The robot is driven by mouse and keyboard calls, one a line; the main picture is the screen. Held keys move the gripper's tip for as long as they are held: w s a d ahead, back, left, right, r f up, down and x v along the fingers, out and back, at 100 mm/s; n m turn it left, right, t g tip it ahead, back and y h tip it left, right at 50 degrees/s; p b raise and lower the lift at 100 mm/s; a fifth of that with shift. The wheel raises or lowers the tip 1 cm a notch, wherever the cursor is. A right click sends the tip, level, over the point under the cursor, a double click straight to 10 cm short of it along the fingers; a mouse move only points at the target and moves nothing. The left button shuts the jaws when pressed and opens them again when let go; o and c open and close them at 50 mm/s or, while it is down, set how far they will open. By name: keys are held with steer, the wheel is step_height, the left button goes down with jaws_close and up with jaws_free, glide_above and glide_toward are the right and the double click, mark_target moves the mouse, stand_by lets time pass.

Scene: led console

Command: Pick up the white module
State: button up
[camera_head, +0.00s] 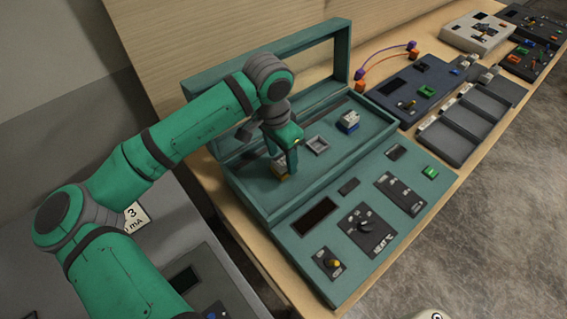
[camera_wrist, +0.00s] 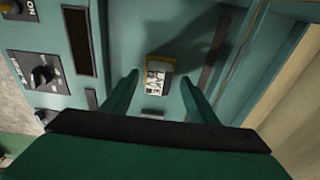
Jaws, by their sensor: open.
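A small module (camera_wrist: 157,80) with a white lettered face and a yellow edge sits on the teal floor of the console's open box, in the wrist view. My gripper also shows in the wrist view (camera_wrist: 159,84), open, with one finger on either side of the module and gaps between.
The teal console (camera_head: 300,213) has a raised framed lid (camera_head: 270,58) behind the box and a front panel with knobs (camera_head: 363,229). Grey trays (camera_head: 447,137) and a dark blue panel with cables (camera_head: 412,92) stand to the right on the wooden bench.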

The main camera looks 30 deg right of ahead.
mark_target(284, 159)
steer(key=shift+s, duration=0.1)
steer(key=c, duration=1.2)
steer(key=shift+o, duration=0.2)
steer(key=shift+r, duration=0.45)
step_height(284, 159, up, 2)
steer(key=shift+r, duration=0.2)
steer(key=s+a+r, duration=0.4)
steer(key=s+r, duration=0.5)
steer(key=s, duration=0.4)
steer(key=shift+a+r, duration=0.2)
steer(key=shift+r, duration=0.15)
